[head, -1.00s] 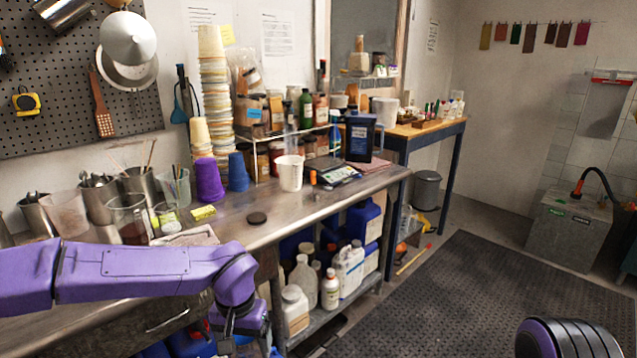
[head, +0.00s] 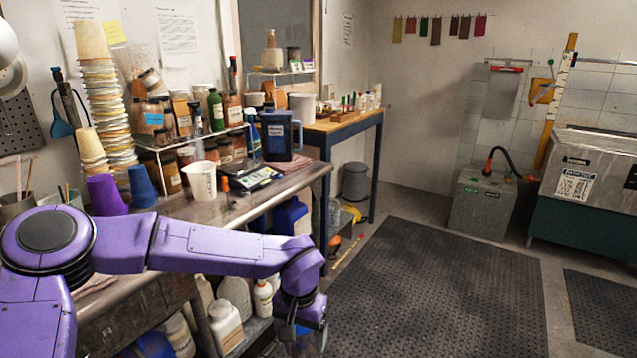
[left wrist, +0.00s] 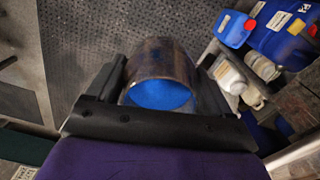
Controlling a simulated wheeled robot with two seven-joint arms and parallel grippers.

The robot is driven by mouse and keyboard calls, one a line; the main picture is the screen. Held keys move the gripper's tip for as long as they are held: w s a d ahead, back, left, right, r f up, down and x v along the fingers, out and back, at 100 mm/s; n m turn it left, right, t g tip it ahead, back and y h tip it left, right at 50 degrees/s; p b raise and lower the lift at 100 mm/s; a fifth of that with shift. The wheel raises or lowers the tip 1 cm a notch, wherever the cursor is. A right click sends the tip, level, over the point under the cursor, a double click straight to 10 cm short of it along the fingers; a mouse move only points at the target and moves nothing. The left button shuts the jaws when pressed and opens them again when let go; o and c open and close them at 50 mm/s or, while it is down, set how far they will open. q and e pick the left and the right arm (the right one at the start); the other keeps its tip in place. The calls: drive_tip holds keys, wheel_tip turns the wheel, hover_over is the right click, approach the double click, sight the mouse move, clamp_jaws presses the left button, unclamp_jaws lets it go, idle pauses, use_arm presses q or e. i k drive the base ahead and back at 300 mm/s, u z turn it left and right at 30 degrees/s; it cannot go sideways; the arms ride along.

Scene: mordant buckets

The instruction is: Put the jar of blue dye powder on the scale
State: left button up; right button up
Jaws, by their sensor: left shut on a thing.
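The jar of blue dye powder (left wrist: 160,60) is in the left wrist view, an open clear-walled jar with bright blue powder inside. My left gripper (left wrist: 158,82) is shut on it, one finger on each side. In the head view my left gripper (head: 302,325) hangs in front of the bench edge, over the floor, and mostly hides the jar. The scale (head: 252,180) is a dark, flat device on the bench, beside a white beaker, and stands apart from my gripper. My right gripper is not in view.
A white beaker (head: 202,180) stands left of the scale, and a dark blue jug (head: 278,135) stands behind it. The floor mat (head: 430,280) to the right is clear.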

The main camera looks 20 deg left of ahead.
sight(240, 165)
drive_tip(key=z, duration=0.3)
drive_tip(key=i, duration=1.5)
drive_tip(key=u, duration=0.65)
